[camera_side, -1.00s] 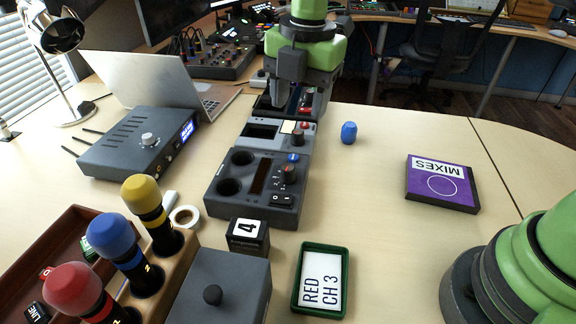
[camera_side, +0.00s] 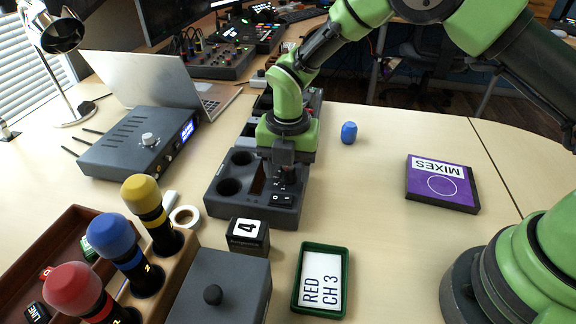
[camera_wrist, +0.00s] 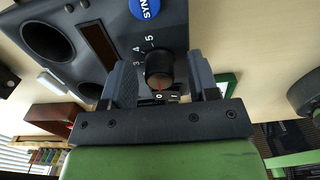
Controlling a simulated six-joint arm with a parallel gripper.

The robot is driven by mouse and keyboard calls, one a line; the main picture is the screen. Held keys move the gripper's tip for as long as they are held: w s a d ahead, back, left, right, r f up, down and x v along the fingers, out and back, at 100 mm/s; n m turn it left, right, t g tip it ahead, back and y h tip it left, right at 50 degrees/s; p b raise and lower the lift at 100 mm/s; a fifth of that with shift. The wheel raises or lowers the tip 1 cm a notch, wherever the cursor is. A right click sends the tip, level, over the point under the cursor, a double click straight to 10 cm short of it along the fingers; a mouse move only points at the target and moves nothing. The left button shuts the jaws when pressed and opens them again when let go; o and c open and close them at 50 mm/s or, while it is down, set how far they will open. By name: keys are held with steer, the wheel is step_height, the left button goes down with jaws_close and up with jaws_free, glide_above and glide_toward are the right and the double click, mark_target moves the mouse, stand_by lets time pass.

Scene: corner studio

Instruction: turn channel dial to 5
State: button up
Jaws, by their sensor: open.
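The channel dial (camera_wrist: 160,67) is a dark round knob on the grey panel, with white numbers around its left side. The 3, 4 and 5 are readable in the wrist view, with the 5 at the top. A red mark shows low on the knob; I cannot tell which number it points to. My gripper (camera_wrist: 160,60) is open, with one finger on each side of the dial and gaps visible on both sides. In the side view my gripper (camera_side: 284,168) is down over the front unit (camera_side: 226,205), and the dial is mostly hidden behind it.
A blue SYNC button (camera_wrist: 145,8) sits near the dial, and a 0/1 rocker switch (camera_side: 283,199) lies in front of it. A box marked 4 (camera_side: 247,234), a green-framed card reading RED CH 3 (camera_side: 321,280) and a grey lidded box (camera_side: 225,285) stand nearby.

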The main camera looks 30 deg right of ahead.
steer(key=shift+c, duration=0.3)
steer(key=c, duration=0.9)
